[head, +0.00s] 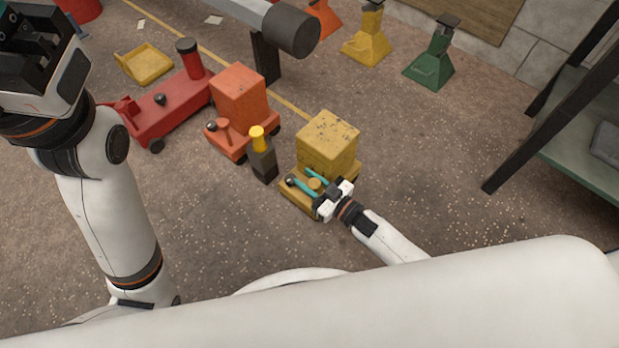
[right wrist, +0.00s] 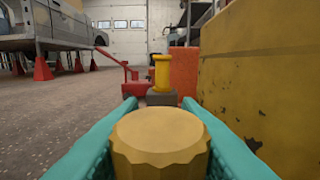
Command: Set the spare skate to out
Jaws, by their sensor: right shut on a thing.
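A yellow skate (head: 298,200) with a tall yellow block (head: 330,140) at its back stands on the floor in the head view. A round yellow knob (right wrist: 160,140) is on it. My right gripper (head: 311,180) has its teal fingers on both sides of this knob and is shut on it. The knob's underside is hidden. An orange skate (head: 232,142) with an orange block (head: 240,92) stands to the left. The pictures do not show which one is the spare. My left gripper (head: 38,62) is raised at the upper left; its fingertips are not clear.
A dark post with a yellow cap (head: 257,139) stands between the two skates. A red trolley jack (head: 165,108) and a yellow tray (head: 146,62) lie farther left. Yellow (head: 368,45) and green (head: 432,65) stands are at the back. A bench (head: 570,150) is at the right.

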